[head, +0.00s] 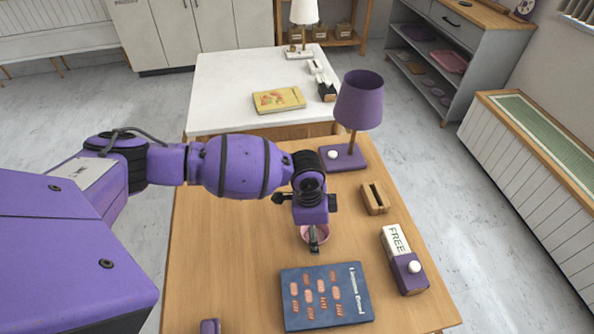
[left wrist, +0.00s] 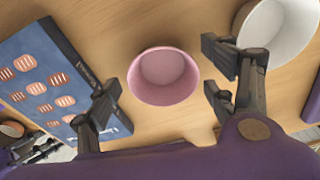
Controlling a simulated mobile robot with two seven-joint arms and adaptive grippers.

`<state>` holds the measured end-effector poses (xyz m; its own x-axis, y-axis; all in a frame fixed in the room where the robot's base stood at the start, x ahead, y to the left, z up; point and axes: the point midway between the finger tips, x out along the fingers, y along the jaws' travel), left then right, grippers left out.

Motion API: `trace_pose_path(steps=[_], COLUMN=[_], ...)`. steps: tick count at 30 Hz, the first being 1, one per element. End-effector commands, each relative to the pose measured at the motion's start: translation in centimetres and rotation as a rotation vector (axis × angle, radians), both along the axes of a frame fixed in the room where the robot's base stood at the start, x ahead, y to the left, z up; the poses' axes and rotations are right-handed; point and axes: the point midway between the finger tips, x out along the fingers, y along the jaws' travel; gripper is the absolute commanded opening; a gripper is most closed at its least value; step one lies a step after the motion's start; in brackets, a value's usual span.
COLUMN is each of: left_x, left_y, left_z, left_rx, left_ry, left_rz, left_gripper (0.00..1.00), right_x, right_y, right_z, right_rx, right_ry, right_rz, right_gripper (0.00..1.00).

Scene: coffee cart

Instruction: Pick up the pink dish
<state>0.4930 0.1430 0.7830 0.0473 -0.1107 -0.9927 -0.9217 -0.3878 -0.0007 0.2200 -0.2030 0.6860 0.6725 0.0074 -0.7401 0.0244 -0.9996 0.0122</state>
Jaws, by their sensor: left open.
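The pink dish (head: 306,234) is a small round bowl standing upright on the wooden table. In the head view my left gripper (head: 314,240) is over it and hides much of it. In the left wrist view the whole dish (left wrist: 163,76) shows, empty. My right gripper does not clearly show.
A dark blue book (head: 326,296) lies close to the dish. A purple lamp (head: 358,100), a wooden holder (head: 375,198) and a "FREE" box (head: 405,262) stand nearby. A white round thing (left wrist: 278,28) is beside the right finger. Dark parts at the wrist view's lower left are unclear.

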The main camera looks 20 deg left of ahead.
Motion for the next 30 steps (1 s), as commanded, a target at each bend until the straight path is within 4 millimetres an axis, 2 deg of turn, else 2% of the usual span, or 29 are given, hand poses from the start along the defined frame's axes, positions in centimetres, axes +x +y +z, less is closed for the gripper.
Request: trace_pose_path(steps=[2,12,23,26,30], left_x=[0.2,0.2,0.3,0.3,0.1], left_y=[-0.1,-0.1,-0.1,-0.1,0.4], left_z=[0.2,0.2,0.8,1.7,4.0], left_rx=[0.000,-0.001,-0.001,-0.001,0.001], left_ry=[-0.005,-0.004,-0.006,-0.007,-0.007], left_rz=[-0.002,-0.002,-0.001,-0.001,-0.001], left_gripper=[0.76,0.31,0.29,0.29,0.29], right_x=[0.0,-0.3,-0.4,-0.3,-0.1], right_y=[0.3,0.3,-0.3,-0.4,-0.4], right_z=[0.0,-0.1,-0.1,0.0,0.3], right_rx=[0.005,0.005,-0.006,-0.008,-0.006], right_ry=[0.000,0.006,0.009,0.008,0.003], right_rz=[-0.002,-0.002,0.003,0.004,0.004], right_gripper=[0.40,0.40,0.40,0.40,0.40])
